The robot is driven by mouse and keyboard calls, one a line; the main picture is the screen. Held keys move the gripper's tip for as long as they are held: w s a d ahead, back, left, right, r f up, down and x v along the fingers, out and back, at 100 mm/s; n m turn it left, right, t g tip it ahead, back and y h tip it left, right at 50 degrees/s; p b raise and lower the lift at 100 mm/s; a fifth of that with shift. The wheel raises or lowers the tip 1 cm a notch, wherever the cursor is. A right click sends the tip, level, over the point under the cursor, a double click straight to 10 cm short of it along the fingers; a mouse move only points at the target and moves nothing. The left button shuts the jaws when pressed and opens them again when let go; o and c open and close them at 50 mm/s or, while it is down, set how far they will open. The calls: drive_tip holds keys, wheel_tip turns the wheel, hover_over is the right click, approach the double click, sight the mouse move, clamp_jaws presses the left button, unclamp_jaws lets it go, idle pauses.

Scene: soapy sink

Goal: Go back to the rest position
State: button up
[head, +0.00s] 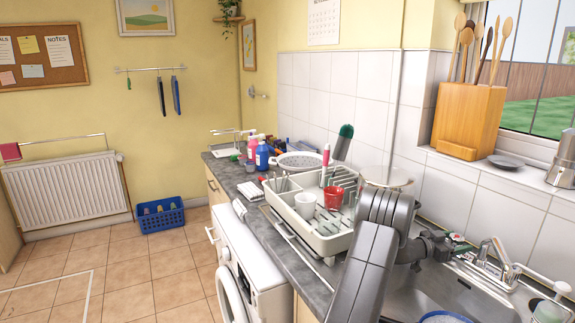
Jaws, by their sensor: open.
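My gripper (455,247) is in the head view at the lower right, at the end of my dark grey arm. It is out over the left part of the metal sink (455,287), close to the tap (492,258) in the picture. Its jaws are open and small in this view, and I see nothing held between them. My arm hides part of the counter and the sink's left edge.
A white dish rack (298,226) with a red cup (333,197) and a white cup (305,205) stands left of my arm. A wooden utensil block (467,120) stands on the sill. A washing machine (250,262) is below the counter. The tiled floor at left is mostly clear.

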drive_tip(key=shift+w+d+f+t+b, duration=0.1)
drive_tip(key=shift+w+d+t+b, duration=0.1)
drive_tip(key=shift+d, duration=0.35)
drive_tip(key=shift+w+d+f+t+b, duration=0.1)
drive_tip(key=shift+d+b, duration=0.05)
drive_tip(key=shift+d, duration=0.4)
drive_tip(key=shift+a+n+t+y+b, duration=0.1)
drive_tip(key=shift+n+t+y+b, duration=0.2)
drive_tip(key=shift+n+t+b, duration=0.6)
drive_tip(key=n+t+b, duration=0.1)
drive_tip(key=t+b, duration=0.1)
drive_tip(key=b, duration=0.1)
drive_tip(key=shift+w+y, duration=0.15)
drive_tip(key=shift+y, duration=0.25)
drive_tip(key=shift+n+t+b, duration=0.3)
drive_tip(key=shift+b, duration=0.4)
drive_tip(key=n+t+y+b, duration=0.2)
drive_tip(key=t+b, duration=0.1)
drive_tip(key=b, duration=0.5)
drive_tip(key=shift+w+a, duration=0.15)
